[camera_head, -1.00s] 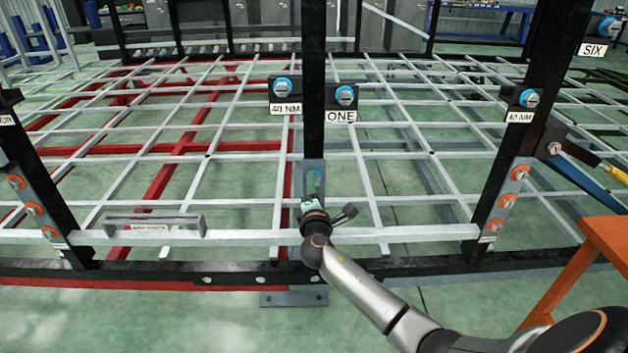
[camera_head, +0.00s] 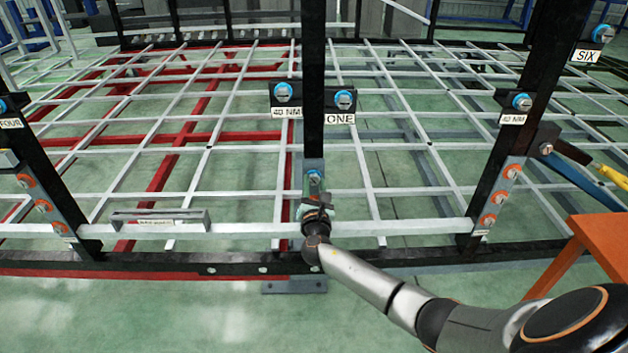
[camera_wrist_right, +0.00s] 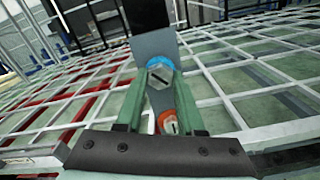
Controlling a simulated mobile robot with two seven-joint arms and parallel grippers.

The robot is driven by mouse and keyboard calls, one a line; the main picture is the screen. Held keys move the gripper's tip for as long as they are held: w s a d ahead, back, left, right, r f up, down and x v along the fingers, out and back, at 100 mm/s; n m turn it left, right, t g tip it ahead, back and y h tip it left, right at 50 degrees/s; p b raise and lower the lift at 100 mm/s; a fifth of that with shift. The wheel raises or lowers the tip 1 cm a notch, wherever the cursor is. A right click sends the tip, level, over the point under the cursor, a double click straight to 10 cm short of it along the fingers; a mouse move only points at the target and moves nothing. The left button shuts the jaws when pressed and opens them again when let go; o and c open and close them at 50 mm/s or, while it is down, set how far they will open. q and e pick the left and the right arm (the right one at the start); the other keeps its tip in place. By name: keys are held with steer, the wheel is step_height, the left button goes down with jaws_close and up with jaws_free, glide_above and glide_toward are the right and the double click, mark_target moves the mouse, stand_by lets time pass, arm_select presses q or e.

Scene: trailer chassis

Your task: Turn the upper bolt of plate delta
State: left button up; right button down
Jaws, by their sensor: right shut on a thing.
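The grey plate (camera_head: 313,166) is on the middle black post; no delta label is readable on it. Its upper bolt (camera_head: 314,177) is a slotted silver head with a blue ring. The upper bolt also shows in the right wrist view (camera_wrist_right: 160,75), between the green fingers. My right gripper (camera_head: 315,188) is shut on this upper bolt, its arm reaching from the lower right. In the right wrist view, a lower bolt (camera_wrist_right: 168,122) with an orange ring sits below, between the fingers. It is hidden by my gripper in the head view. My left gripper is not in view.
Side plates with orange-ringed bolts stand left (camera_head: 43,205) and right (camera_head: 497,198). Blue-ringed bolts (camera_head: 283,92) sit above, by the 40 NM and ONE labels. A grey handled bar (camera_head: 160,218) lies on the front rail. An orange table (camera_head: 600,240) stands at right.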

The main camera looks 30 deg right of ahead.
steer(key=shift+w+d+r+n+p, duration=0.1)
steer(key=shift+d+r+n+p, duration=0.1)
steer(key=shift+r+n+p, duration=0.3)
steer(key=shift+f+n, duration=0.15)
steer(key=shift+n, duration=0.15)
steer(key=c, duration=0.9)
jaws_free()
steer(key=o, duration=0.4)
steer(key=shift+a+f, duration=0.1)
steer(key=shift+f, duration=0.15)
steer(key=shift+s+a, duration=0.2)
steer(key=shift+s, duration=0.05)
steer(key=p+v, duration=0.1)
steer(key=v, duration=1.1)
steer(key=shift+f, duration=0.1)
